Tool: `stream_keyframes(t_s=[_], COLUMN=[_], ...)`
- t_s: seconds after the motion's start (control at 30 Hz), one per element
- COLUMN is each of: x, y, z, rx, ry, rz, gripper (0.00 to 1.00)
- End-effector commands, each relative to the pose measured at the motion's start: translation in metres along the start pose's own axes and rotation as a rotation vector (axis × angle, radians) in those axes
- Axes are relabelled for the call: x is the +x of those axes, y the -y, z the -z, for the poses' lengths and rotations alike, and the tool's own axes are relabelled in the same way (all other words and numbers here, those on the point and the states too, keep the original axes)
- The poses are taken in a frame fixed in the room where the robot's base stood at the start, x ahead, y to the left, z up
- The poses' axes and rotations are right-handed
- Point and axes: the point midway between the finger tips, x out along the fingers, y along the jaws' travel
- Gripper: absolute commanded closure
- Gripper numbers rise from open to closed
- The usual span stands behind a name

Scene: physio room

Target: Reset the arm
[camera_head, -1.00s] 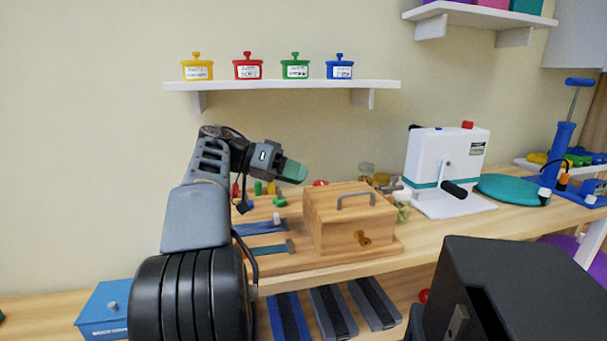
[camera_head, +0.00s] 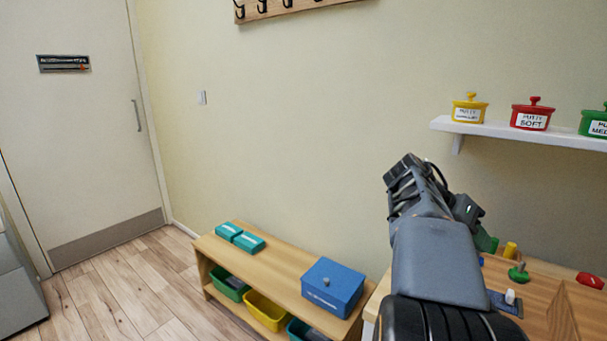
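My arm rises at the right of the view, dark grey, bent at the elbow and folded over the right-hand bench. My gripper (camera_head: 486,241) is mostly hidden behind the arm.
A wall shelf (camera_head: 480,128) with yellow, red and green putty pots is above the bench (camera_head: 540,268). A low bench (camera_head: 262,265) carries a blue box (camera_head: 332,287) and two teal boxes. Wooden floor (camera_head: 120,290) is clear before the door (camera_head: 85,130).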

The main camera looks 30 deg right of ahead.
Motion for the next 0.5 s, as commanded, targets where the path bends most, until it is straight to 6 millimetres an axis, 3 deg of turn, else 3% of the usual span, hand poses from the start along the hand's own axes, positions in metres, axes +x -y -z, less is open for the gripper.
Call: stream_keyframes(t_s=[0.03,0.2,0.33,0.5], x=[-0.038,-0.114,-0.166,-0.214], y=[0.003,0.042,0.054,0.051], z=[-0.004,-0.059,-0.113,-0.179], rx=[-0.113,-0.471,-0.715,-0.958], ry=[-0.03,-0.116,-0.181,-0.25], rz=[0.105,0.437,0.667,0.908], gripper=[0.79,0.79,0.79,0.79])
